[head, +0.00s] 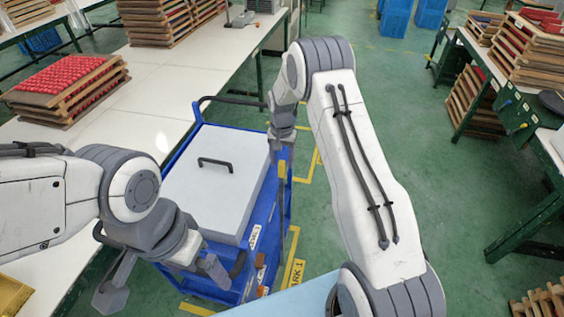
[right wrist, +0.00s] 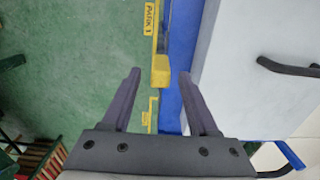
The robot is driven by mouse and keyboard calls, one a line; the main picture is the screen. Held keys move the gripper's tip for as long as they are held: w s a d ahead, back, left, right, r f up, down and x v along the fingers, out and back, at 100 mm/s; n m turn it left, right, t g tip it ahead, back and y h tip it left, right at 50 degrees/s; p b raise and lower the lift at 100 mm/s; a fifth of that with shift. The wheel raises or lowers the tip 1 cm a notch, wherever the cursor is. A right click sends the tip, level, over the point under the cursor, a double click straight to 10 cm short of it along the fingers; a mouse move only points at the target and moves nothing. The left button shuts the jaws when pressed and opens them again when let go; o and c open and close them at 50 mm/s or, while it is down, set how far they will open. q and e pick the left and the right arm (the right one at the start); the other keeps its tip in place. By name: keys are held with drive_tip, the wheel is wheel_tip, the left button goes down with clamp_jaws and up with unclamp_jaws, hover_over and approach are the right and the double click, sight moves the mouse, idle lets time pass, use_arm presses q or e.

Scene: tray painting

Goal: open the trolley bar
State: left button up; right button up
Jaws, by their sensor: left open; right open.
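The blue trolley (head: 285,205) stands beside the long white table and carries a large pale box with a dark handle (head: 215,161). A yellow-ended bar (head: 282,170) shows at the trolley's right side. In the right wrist view its yellow end (right wrist: 161,70) lies ahead of my open fingers, in line with the gap between them. My right gripper (head: 280,150) is above the trolley's right edge; in its wrist view (right wrist: 158,95) nothing is held.
The white table (head: 160,90) runs along the trolley's left, with stacked trays of red pieces (head: 68,78). Yellow floor markings labelled PARK 1 (head: 294,272) lie right of the trolley. Green floor (head: 440,170) is open further right, before another workbench (head: 515,125).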

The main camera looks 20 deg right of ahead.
drive_tip(key=shift+f+p, duration=0.3)
drive_tip(key=shift+f, duration=1.1)
clamp_jaws()
idle(0.4)
